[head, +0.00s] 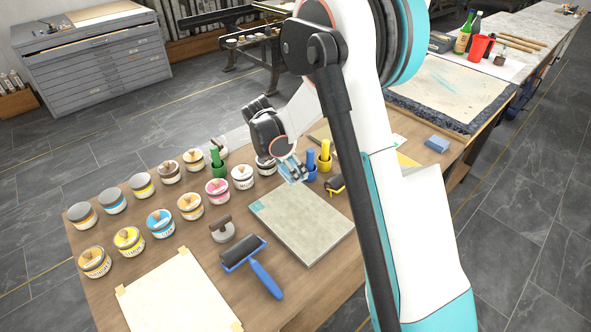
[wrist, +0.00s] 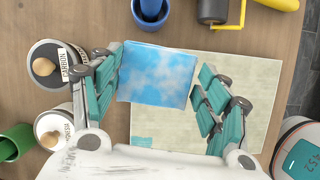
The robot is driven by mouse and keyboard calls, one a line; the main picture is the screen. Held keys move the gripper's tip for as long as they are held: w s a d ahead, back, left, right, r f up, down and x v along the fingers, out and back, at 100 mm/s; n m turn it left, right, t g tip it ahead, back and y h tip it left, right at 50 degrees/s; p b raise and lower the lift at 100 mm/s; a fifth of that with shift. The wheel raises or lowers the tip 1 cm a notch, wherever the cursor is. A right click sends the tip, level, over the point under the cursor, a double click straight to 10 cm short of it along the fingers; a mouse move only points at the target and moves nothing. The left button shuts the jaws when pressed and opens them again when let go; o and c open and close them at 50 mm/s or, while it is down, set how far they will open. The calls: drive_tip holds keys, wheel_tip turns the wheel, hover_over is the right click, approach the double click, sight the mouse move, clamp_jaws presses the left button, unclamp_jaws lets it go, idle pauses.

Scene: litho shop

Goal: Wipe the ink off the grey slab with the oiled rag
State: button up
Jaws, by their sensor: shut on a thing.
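The grey slab (head: 305,222) lies flat on the wooden table, pale and mottled. A small teal ink patch (head: 257,206) is at its left corner; it also shows in the wrist view (wrist: 141,142). My gripper (head: 290,166) is shut on the oiled rag (wrist: 158,76), a blue and white cloth that spans between the fingers. The rag also shows in the head view (head: 293,174), above the slab's far left edge. In the wrist view it covers part of the slab's upper left. I cannot tell whether the rag touches the slab.
Several ink tins (head: 160,222) stand in rows to the left. A blue-handled roller (head: 262,275) lies in front, near a taped paper sheet (head: 178,305). A yellow-handled roller (head: 335,184) lies behind right.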

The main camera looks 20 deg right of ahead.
drive_tip(key=shift+r+p, duration=0.3)
drive_tip(key=shift+r, duration=0.5)
